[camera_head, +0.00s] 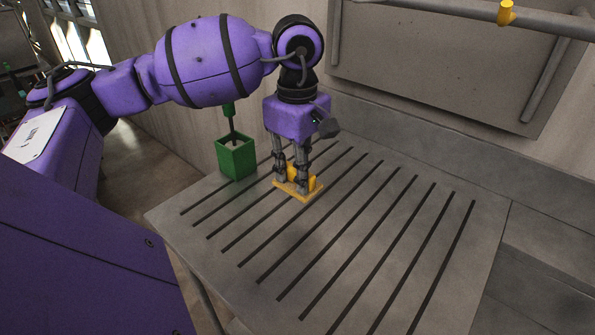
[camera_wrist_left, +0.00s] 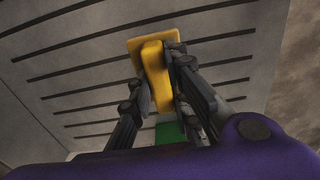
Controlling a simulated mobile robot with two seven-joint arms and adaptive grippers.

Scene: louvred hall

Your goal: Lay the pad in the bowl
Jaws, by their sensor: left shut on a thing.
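The yellow pad (camera_head: 312,185) is a flat plate with a raised block on top. It is at the slatted tabletop, towards its back left; I cannot tell whether it touches the surface. My left gripper (camera_head: 291,184) points down from above and is shut on the raised block. In the left wrist view the pad (camera_wrist_left: 156,75) sits between the fingers of the left gripper (camera_wrist_left: 160,72). Fingers hide part of it. I see nothing clearly bowl-shaped in either view. My right gripper is out of view.
A green square holder (camera_head: 237,163) with a dark, green-ended upright tool in it stands at the table's left back edge. The grey slotted table (camera_head: 400,240) is clear to the right and front. A wall with a rail (camera_head: 450,12) rises behind.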

